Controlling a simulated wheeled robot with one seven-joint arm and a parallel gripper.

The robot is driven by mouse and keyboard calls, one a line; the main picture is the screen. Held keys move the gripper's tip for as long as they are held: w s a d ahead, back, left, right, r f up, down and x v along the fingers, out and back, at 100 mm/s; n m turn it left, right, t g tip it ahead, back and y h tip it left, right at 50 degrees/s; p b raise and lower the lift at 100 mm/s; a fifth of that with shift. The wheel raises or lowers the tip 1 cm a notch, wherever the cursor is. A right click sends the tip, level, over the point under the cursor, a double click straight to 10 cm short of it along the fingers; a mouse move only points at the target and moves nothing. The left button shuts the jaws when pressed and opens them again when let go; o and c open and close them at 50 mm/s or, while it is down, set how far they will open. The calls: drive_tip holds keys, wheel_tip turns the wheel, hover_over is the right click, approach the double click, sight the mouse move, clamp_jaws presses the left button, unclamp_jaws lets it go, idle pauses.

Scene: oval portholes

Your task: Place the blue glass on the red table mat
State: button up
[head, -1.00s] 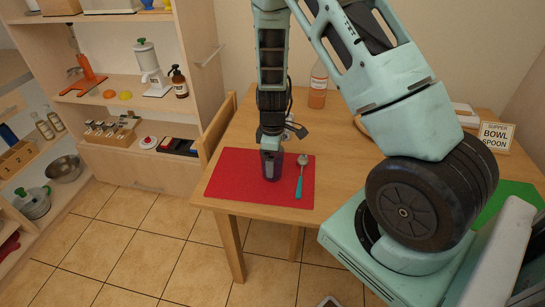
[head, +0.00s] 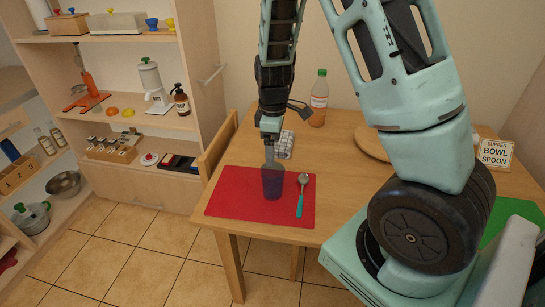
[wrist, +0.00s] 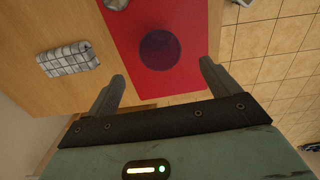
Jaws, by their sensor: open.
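The blue glass (head: 272,183) stands upright on the red table mat (head: 235,207), left of the spoon. It looks dark purple against the red. My gripper (head: 270,152) is just above the glass, pointing down. In the wrist view the glass (wrist: 160,50) shows from above as a dark circle on the red mat (wrist: 125,20), beyond the fingertips. My gripper (wrist: 160,82) is open and empty there, with the two fingers apart and nothing between them. Whether a fingertip still touches the rim cannot be told from the head view.
A spoon with a teal handle (head: 299,205) lies on the mat right of the glass. A folded checked cloth (head: 285,145), a bottle (head: 319,100), a round wooden board (head: 370,144) and a sign (head: 495,154) are farther back. A chair (head: 217,145) stands at the table's left.

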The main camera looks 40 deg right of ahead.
drive_tip(key=s+a+r+y, duration=0.1)
drive_tip(key=s+a+r, duration=0.2)
drive_tip(key=a, duration=0.5)
drive_tip(key=s+a+r, duration=0.2)
drive_tip(key=a+r, duration=0.1)
drive_tip(key=a, duration=0.5)
drive_tip(key=s+a+r, duration=0.2)
drive_tip(key=s+a, duration=0.3)
drive_tip(key=s, duration=0.4)
drive_tip(key=s+a+r, duration=0.3)
drive_tip(key=s+a, duration=0.3)
drive_tip(key=s, duration=0.2)
drive_tip(key=shift+s+r+m, duration=0.15)
drive_tip(key=shift+s+m, duration=0.15)
drive_tip(key=shift+s, duration=0.05)
drive_tip(key=shift+c, duration=0.3)
